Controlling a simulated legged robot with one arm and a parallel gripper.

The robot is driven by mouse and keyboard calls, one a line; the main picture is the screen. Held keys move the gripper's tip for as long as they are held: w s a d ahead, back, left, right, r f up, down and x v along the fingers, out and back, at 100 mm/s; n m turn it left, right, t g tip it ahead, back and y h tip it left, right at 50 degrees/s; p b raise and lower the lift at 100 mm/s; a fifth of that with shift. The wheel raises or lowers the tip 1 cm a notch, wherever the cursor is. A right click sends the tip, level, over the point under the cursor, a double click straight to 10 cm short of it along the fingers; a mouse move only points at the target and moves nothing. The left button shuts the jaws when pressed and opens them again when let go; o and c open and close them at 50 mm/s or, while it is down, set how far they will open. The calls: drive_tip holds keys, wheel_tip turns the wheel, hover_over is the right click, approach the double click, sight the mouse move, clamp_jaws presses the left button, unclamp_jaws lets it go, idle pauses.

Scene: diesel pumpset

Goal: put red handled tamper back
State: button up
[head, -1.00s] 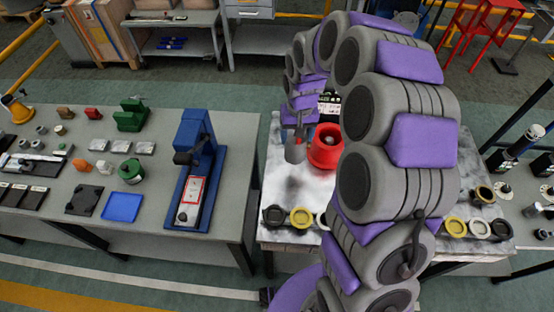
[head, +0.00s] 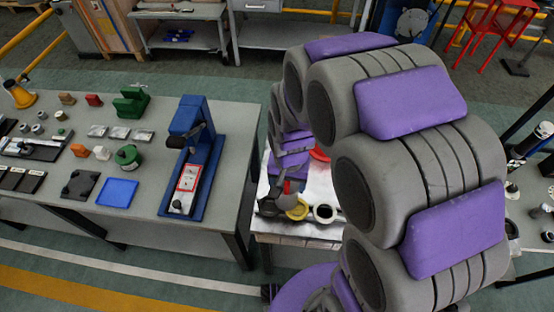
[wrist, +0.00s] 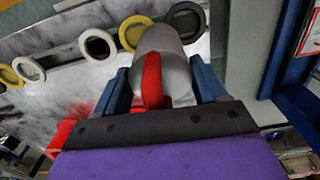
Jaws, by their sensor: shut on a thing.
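The tamper, a grey cylinder (wrist: 172,50) with a red handle (wrist: 152,82), is between the two blue fingers of my gripper (wrist: 162,88) in the wrist view. My gripper is shut on it. In the head view my gripper (head: 284,184) is low over the front left corner of the pale worktable, near a dark ring and a yellow ring (head: 298,208). The tamper is largely hidden there by my arm. In the wrist view the cylinder covers part of the yellow ring (wrist: 130,29) and lies beside the dark ring (wrist: 186,18). I cannot tell whether it touches anything.
A white ring (head: 325,213) sits on the table's front edge. A red container (head: 320,153) is mostly behind my arm. A gap separates this table from the left grey table (head: 150,225), which holds a blue press (head: 190,155) and several small parts.

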drive_tip(key=w+a+f+b, duration=0.1)
drive_tip(key=w+f, duration=0.1)
drive_tip(key=w, duration=0.5)
drive_tip(key=w+a+f+b, duration=0.1)
drive_tip(key=w+f+b, duration=0.1)
drive_tip(key=w, duration=0.4)
drive_tip(key=shift+w+f+b, duration=0.3)
drive_tip(key=shift+w+f, duration=0.05)
drive_tip(key=shift+f, duration=0.05)
drive_tip(key=o, duration=1.7)
